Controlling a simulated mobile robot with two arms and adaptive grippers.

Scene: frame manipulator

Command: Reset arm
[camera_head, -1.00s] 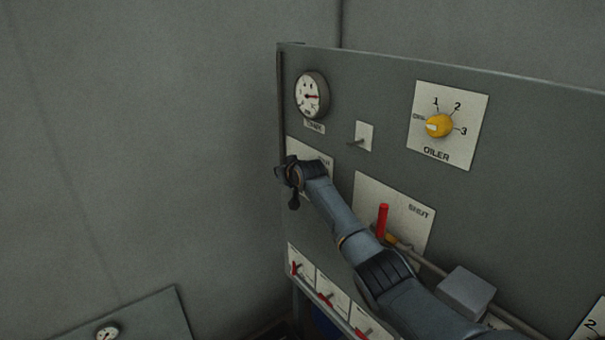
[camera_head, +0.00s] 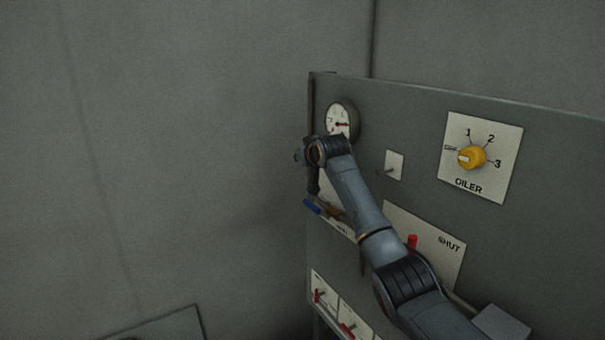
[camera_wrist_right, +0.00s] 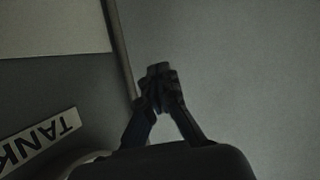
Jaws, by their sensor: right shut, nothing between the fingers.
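My right arm (camera_head: 370,217) comes in from the lower right of the head view and reaches across the panel's left part. Its wrist is in front of the lower edge of the round gauge (camera_head: 339,117). My right gripper (camera_wrist_right: 158,75) is shut and empty in the right wrist view, its fingertips together beside the panel's edge. In the head view the gripper is dark and small, and its fingers are hard to make out. A blue-ended lever (camera_head: 312,206) shows on a white plate just below the wrist. My left gripper is not in view.
The grey panel (camera_head: 420,110) carries a yellow OILER knob (camera_head: 472,157), a small toggle plate (camera_head: 395,165) and a SHUT plate (camera_head: 450,246) with a red handle (camera_head: 412,241) partly behind my arm. Small red switches (camera_head: 319,296) sit lower left. A TANK label (camera_wrist_right: 40,140) is close in the wrist view. Left of the panel is bare wall.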

